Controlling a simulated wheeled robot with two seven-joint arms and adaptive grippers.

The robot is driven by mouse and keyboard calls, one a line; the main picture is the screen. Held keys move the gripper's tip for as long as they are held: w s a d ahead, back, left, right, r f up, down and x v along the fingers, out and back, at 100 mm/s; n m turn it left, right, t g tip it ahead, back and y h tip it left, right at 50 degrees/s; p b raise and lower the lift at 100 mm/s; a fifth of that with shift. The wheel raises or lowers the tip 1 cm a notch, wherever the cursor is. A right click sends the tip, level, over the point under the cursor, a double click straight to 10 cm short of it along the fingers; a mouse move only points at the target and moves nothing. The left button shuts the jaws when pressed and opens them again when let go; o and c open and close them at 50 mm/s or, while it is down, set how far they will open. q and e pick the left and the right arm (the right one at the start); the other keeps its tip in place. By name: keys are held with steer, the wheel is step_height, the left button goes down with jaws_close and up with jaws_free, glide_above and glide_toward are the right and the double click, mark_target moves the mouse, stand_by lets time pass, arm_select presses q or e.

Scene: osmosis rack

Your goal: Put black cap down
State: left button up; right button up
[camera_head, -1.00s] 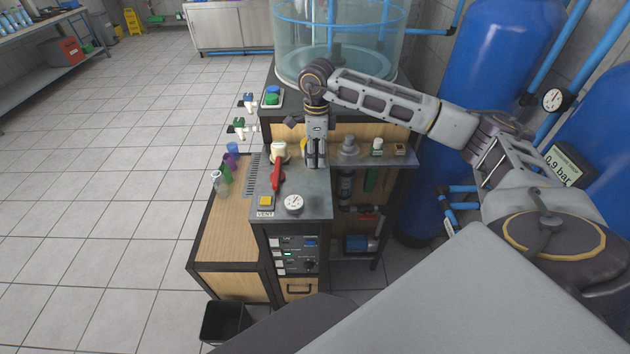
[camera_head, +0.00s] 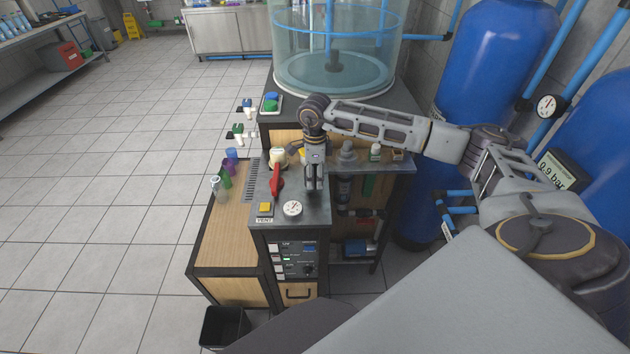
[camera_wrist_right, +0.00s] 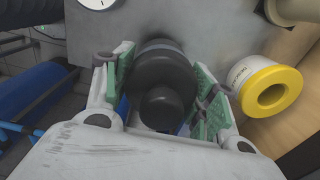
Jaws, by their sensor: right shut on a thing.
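The black cap (camera_wrist_right: 160,84) sits between the green-padded fingers of my right gripper (camera_wrist_right: 163,95) in the right wrist view, and the gripper is shut on it. In the head view my right gripper (camera_head: 314,186) points down over the dark bench top (camera_head: 322,211), right of the red lever (camera_head: 275,180) and behind the round gauge (camera_head: 292,208). The cap cannot be made out there. Whether it touches the bench top is unclear. My left gripper is not in view.
A white and yellow ring-shaped part (camera_wrist_right: 272,88) lies right of the cap in the wrist view. The yellow VENT button (camera_head: 265,208) is at the front left of the bench top. A glass tank (camera_head: 335,50) stands behind.

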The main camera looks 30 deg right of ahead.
mark_target(315, 182)
steer(key=shift+f+p, duration=0.3)
steer(key=shift+f, duration=1.2)
steer(key=shift+f, duration=0.2)
steer(key=o, duration=1)
steer(key=shift+r, duration=0.2)
step_height(315, 182, up, 12)
steer(key=shift+b, duration=1.2)
steer(key=shift+s+f, duration=0.1)
